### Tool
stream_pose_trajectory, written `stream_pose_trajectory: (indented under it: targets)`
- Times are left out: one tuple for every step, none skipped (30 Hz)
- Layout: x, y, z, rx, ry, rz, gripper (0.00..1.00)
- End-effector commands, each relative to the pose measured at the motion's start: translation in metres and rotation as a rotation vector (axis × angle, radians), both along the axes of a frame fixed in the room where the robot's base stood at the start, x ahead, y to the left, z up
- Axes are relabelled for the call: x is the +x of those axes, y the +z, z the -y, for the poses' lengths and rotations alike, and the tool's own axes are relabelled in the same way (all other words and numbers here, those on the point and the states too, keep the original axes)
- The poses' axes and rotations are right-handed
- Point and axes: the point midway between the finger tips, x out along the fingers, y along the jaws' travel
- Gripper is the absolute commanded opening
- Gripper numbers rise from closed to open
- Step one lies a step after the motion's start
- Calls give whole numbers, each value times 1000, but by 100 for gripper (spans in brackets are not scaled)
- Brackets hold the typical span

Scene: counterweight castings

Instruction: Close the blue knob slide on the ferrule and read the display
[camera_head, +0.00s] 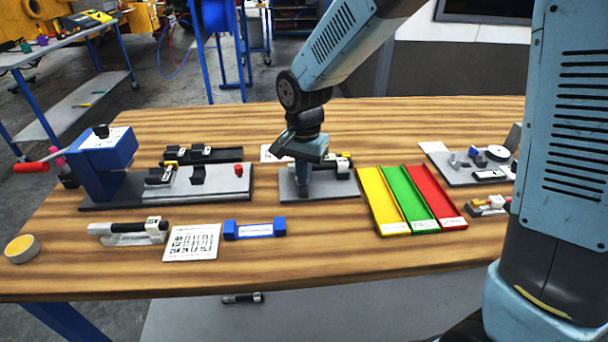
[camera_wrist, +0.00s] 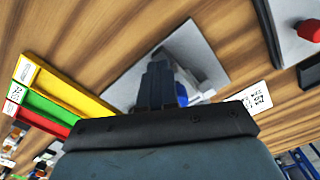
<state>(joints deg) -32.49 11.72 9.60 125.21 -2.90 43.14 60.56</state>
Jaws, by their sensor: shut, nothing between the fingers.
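My gripper (camera_head: 303,190) is shut and empty, pointing down over a grey plate (camera_head: 345,188) near the middle of the bench. In the wrist view my gripper's fingers (camera_wrist: 158,62) are together in front of a pale device on the same plate (camera_wrist: 190,40). A small blue part (camera_wrist: 207,96), possibly the knob, shows beside the fingers, partly hidden by my gripper body; I cannot tell whether the fingers touch it. I cannot make out the ferrule or a display reading.
Yellow (camera_head: 382,200), green (camera_head: 408,200) and red (camera_head: 435,200) trays lie close on the right. A blue press (camera_head: 106,150) with a red handle stands left. A blue gauge block (camera_head: 254,229) and printed card (camera_head: 192,242) lie in front.

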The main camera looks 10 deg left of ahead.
Motion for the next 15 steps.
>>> stream_pose_trajectory:
  targets:
    - [0, 0, 0, 1, 0, 0, 0]
    - [0, 0, 0, 0, 0, 0, 0]
    - [-1, 0, 0, 0, 0, 0, 0]
    - [-1, 0, 0, 0, 0, 0, 0]
    - [-1, 0, 0, 0, 0, 0, 0]
    - [-1, 0, 0, 0, 1, -1, 0]
    - [-1, 0, 0, -1, 1, -1, 0]
    - [-1, 0, 0, -1, 1, -1, 0]
    - [-1, 1, 0, 0, 1, -1, 0]
    - [-1, 1, 0, -1, 1, -1, 0]
    - [-1, 3, 0, 0, 1, -1, 0]
    - [-1, 5, 0, 0, 1, -1, 0]
    - [-1, 7, 0, 0, 1, -1, 0]
    - [-1, 9, -1, 0, 1, -1, 0]
    - [-1, 11, -1, 0, 1, 0, 0]
